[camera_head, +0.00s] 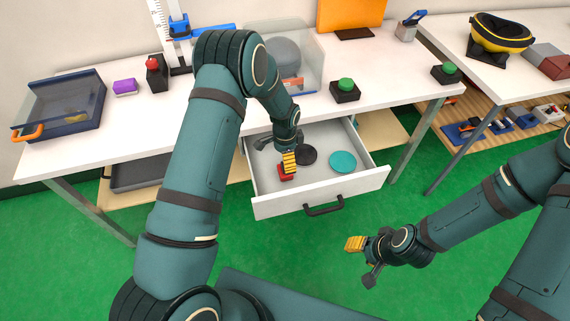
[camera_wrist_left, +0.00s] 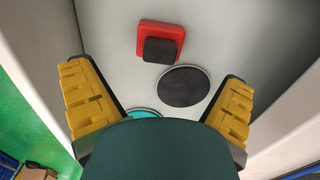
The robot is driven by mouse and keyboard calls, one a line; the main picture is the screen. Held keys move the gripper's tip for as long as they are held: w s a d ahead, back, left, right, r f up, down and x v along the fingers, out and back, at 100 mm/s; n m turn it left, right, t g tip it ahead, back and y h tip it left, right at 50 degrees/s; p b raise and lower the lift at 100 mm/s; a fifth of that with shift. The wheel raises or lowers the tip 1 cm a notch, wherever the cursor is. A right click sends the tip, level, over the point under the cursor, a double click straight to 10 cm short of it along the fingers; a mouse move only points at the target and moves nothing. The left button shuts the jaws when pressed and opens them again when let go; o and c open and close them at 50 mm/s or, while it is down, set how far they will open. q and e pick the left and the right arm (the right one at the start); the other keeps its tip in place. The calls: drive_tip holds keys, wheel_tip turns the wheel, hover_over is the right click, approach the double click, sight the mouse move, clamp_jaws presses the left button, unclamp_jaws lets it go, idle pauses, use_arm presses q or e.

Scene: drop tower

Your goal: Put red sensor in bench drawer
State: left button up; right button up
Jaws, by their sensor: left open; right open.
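The red sensor (camera_head: 285,174), a red block with a black part, lies on the floor of the open bench drawer (camera_head: 275,206). In the left wrist view the red sensor (camera_wrist_left: 172,29) lies beyond the fingertips, clear of both fingers. My left gripper (camera_head: 289,160) is open above the drawer; it partly hides the sensor in the head view. Its two yellow fingers stand wide apart in the left wrist view (camera_wrist_left: 155,78), with nothing between them.
The drawer also holds a black disc (camera_head: 307,154) and a teal disc (camera_head: 343,161). On the bench (camera_head: 215,110) stand a blue tray (camera_head: 62,103), a purple block (camera_head: 125,87), a clear box (camera_head: 311,62) and a green button (camera_head: 345,89). The floor before the drawer is clear.

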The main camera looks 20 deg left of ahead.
use_arm(q)
drive_tip(key=shift+r, duration=1.9)
use_arm(e)
drive_tip(key=shift+w+r, duration=0.1)
drive_tip(key=shift+r, duration=0.15)
